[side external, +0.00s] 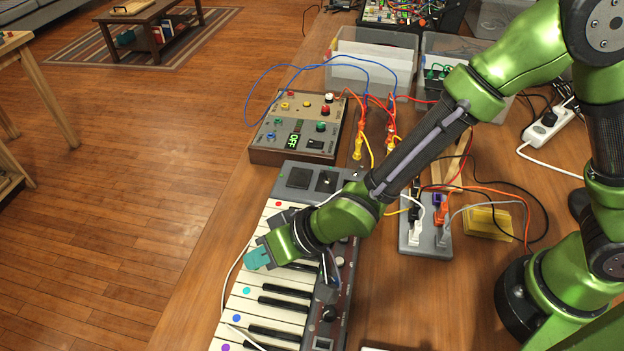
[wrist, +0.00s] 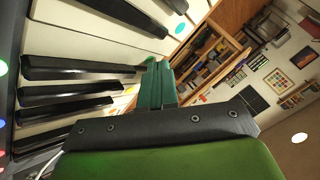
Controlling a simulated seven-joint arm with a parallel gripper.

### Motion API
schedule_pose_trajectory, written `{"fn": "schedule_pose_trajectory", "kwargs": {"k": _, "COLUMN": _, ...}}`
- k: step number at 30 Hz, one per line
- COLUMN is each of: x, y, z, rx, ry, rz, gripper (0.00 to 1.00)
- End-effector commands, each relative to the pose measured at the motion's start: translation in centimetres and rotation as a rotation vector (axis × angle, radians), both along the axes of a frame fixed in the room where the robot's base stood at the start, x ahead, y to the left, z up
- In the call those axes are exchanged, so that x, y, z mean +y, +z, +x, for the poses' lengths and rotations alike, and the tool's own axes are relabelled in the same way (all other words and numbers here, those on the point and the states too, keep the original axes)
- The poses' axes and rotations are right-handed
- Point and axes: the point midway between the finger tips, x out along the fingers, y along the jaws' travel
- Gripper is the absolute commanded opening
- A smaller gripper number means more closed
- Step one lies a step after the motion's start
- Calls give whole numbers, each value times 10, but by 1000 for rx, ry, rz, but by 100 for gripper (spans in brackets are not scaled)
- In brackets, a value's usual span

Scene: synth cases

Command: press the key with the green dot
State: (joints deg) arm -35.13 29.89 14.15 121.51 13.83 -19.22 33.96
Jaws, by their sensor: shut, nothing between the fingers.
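The keyboard (side external: 265,309) has white keys with coloured dots near their front ends. In the side view a red dot shows at the far end, and cyan, blue and purple dots show at the near end. I see no green dot in either view; my gripper covers the keys between the red and cyan dots. My gripper (side external: 257,258) has teal fingertips, shut and empty, low over the front part of those keys. In the wrist view the shut fingers (wrist: 157,86) point at the white keys near a cyan dot (wrist: 180,28). I cannot tell whether they touch a key.
Black keys (wrist: 75,70) stand up beside the fingers. A control box (side external: 299,130) with knobs and cables sits behind the keyboard. A power strip (side external: 425,235) and a yellow block (side external: 488,222) lie to its right. A thin white cable runs along the keyboard's front edge.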

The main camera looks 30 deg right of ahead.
Motion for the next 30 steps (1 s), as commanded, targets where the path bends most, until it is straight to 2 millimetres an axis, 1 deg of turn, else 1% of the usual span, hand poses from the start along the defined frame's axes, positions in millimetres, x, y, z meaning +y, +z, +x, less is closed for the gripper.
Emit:
{"fn": "schedule_pose_trajectory", "kwargs": {"k": 9, "x": 0, "y": 16, "z": 0, "rx": -1, "ry": 0, "rz": 1, "gripper": 0}}
{"fn": "schedule_pose_trajectory", "kwargs": {"k": 20, "x": 0, "y": 19, "z": 0, "rx": 0, "ry": 0, "rz": 0, "gripper": 0}}
{"fn": "schedule_pose_trajectory", "kwargs": {"k": 30, "x": 0, "y": 51, "z": 1, "rx": -4, "ry": 0, "rz": 2, "gripper": 0}}
